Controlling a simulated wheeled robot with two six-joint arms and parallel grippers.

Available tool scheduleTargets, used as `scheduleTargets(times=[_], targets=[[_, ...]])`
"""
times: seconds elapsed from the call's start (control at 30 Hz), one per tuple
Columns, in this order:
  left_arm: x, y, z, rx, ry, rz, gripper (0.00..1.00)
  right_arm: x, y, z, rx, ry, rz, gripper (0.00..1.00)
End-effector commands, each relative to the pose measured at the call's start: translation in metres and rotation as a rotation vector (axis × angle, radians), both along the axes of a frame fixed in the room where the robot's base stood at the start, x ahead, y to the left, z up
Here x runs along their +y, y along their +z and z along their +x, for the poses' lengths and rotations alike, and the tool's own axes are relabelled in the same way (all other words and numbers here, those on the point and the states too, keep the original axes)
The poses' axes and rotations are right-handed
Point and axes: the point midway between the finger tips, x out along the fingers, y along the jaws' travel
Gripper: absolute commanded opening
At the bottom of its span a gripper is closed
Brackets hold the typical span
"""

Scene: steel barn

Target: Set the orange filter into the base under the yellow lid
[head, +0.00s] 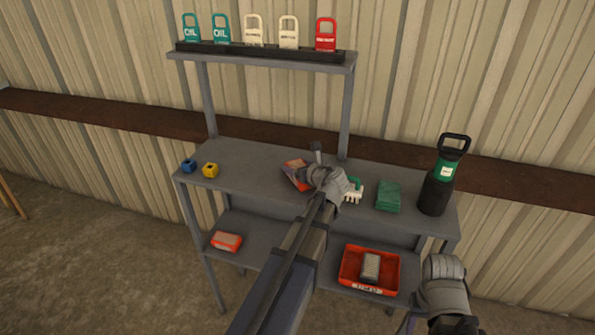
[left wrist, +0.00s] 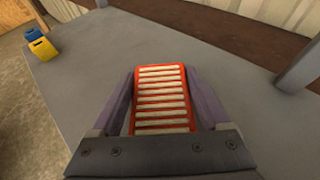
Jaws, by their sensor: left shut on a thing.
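An orange-framed filter (left wrist: 161,98) with pale pleats is between the two fingers of my left gripper (left wrist: 160,75), which is shut on it. The same filter (head: 296,174) shows in the head view at the middle of the upper shelf, partly hidden by my left wrist. I cannot tell whether it touches the shelf. A yellow block (head: 210,170) with a dark opening stands at the shelf's left end; it also shows in the left wrist view (left wrist: 42,48). I cannot make out a base under a yellow lid. My right gripper's fingers do not show.
A blue block (head: 188,166) is beside the yellow one. Below are another orange item (head: 226,241) and a red tray (head: 347,272).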

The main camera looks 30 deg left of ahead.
Motion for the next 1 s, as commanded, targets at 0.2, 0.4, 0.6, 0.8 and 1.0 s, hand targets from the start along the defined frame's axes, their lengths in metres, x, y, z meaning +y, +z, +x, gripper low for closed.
scheduleTargets(times=[0.2, 0.4, 0.6, 0.8, 1.0], targets=[[0.000, 0.000, 0.000, 0.000, 0.000, 0.000, 0.21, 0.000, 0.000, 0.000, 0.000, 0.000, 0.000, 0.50], [0.000, -0.001, 0.000, 0.000, 0.000, 0.000, 0.93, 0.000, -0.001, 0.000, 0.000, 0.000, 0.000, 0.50], [0.000, -0.001, 0.000, 0.000, 0.000, 0.000, 1.00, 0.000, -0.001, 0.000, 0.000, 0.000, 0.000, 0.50], [0.000, 0.005, 0.000, 0.000, 0.000, 0.000, 1.00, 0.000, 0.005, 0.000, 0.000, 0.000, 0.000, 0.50], [-0.030, 0.020, -0.020, 0.001, -0.004, 0.000, 1.00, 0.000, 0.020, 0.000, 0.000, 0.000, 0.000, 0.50]])
